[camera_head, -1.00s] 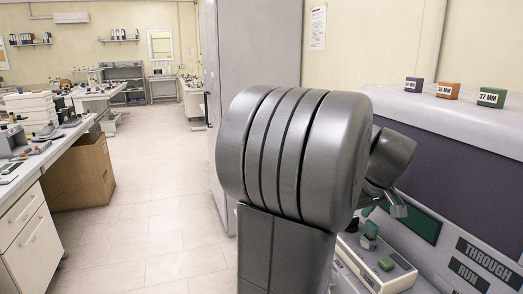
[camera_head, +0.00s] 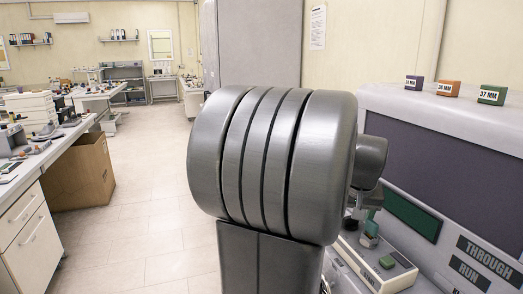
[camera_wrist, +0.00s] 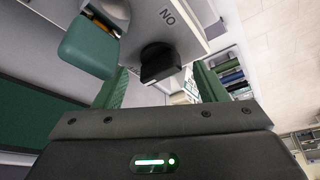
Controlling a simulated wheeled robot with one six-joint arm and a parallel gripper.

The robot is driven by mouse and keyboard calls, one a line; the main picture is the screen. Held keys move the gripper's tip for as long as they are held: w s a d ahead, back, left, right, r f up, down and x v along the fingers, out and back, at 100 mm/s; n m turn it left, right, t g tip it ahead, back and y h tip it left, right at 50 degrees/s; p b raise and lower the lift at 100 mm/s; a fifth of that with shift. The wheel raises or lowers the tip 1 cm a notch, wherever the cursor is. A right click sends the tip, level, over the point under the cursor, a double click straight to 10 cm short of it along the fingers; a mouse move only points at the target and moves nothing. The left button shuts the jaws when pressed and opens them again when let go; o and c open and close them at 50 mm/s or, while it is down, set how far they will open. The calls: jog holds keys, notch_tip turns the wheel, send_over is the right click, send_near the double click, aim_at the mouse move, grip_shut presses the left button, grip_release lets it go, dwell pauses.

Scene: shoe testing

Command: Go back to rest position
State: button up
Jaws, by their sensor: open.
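My gripper (camera_wrist: 160,78) is open in the wrist view, with its two green-padded fingers wide apart and nothing gripped between them. A black object (camera_wrist: 160,63) shows beyond the gap, apart from the fingers. In the head view my large grey arm fills the middle and hides most of the wrist and gripper.
A grey machine (camera_head: 425,160) stands at the right, with purple, orange and green labelled blocks on top. A control box (camera_head: 362,258) with green blocks sits below. A workbench (camera_head: 52,150) and cardboard box (camera_head: 78,172) are at the left. The floor between is clear.

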jog(key=shift+a+m+g+h+b, duration=0.15)
jog(key=shift+m+g+h+b, duration=0.35)
jog(key=shift+m, duration=1.5)
jog(key=shift+h, duration=0.3)
jog(key=shift+w, duration=0.1)
